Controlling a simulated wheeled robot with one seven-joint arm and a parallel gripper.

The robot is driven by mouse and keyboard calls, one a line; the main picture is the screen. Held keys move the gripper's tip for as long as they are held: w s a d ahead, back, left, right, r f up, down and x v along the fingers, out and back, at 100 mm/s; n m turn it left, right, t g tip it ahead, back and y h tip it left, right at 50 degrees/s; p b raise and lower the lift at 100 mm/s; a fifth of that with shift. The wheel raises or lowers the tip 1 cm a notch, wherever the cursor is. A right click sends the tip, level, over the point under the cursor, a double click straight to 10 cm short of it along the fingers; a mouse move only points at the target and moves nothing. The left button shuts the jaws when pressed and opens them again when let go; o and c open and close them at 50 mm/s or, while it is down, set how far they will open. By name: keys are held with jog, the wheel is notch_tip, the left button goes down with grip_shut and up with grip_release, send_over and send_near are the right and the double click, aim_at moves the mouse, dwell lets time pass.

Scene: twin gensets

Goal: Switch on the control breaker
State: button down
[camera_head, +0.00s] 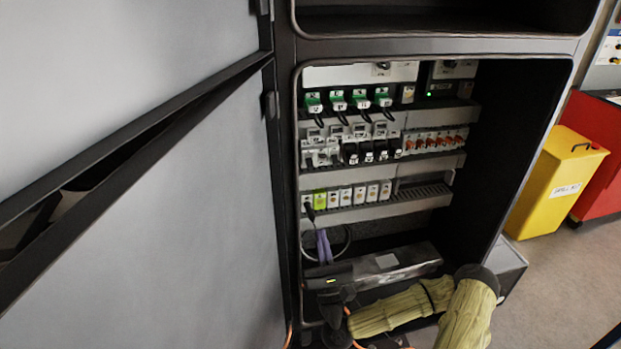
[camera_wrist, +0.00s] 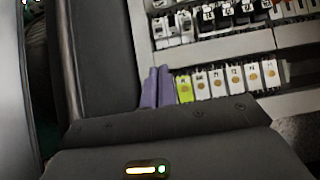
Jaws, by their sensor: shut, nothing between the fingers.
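The open cabinet holds a middle row of small breakers: white ones (camera_head: 322,158) at the left and black ones (camera_head: 372,153) beside them. The wrist view also shows white breakers (camera_wrist: 172,30) and black ones (camera_wrist: 232,14). I cannot tell which one is the control breaker; no label is readable. My gripper (camera_head: 323,236) points up, low at the cabinet's left side, below the breaker row. Its purple fingers (camera_wrist: 158,86) are shut and empty. In the wrist view they appear just left of a yellow-green module (camera_wrist: 184,87), below the white breakers. Contact cannot be judged.
Green-capped modules (camera_head: 348,101) sit above, and orange-fronted units (camera_head: 437,142) at right. Round-marked white modules (camera_head: 359,194) fill the lower row. The grey door (camera_head: 180,215) stands open at left. A yellow bin (camera_head: 555,185) stands outside at right.

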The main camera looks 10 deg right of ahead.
jog(key=p+x, duration=0.2)
jog(key=x, duration=1.3)
jog(key=shift+p, duration=0.35)
jog(key=shift+r+p, duration=0.1)
jog(key=shift+p, duration=0.25)
jog(key=shift+s, duration=0.15)
